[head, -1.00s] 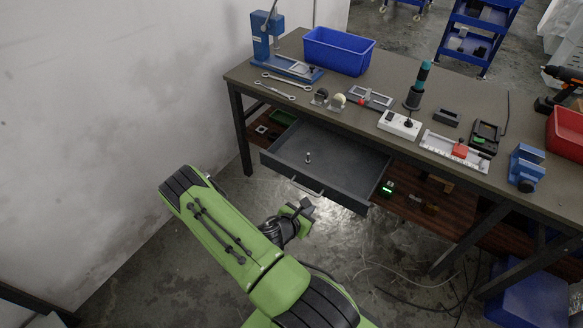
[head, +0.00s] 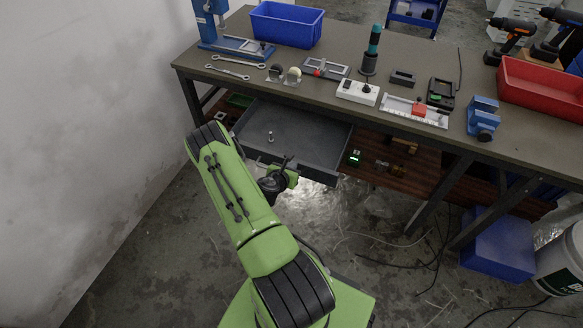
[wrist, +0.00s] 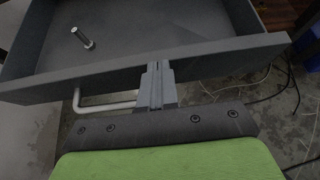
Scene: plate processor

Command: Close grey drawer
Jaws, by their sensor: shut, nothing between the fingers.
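The grey drawer (head: 318,146) is pulled out below the workbench top in the head view. Its inside also shows in the wrist view (wrist: 165,28), where its front panel (wrist: 220,55) runs across the picture. A metal bar handle (wrist: 108,105) is on the front panel, left of my fingers. My gripper (wrist: 158,68) is shut and empty, with its fingertips close to the front panel, right of the handle. I cannot tell whether they touch it. In the head view, my gripper (head: 290,164) is at the drawer's front and covers part of it.
The workbench (head: 300,88) holds a blue bin (head: 286,27), a red bin (head: 540,95) and several tools. Cables lie on the floor to the right, near a blue box (head: 500,245).

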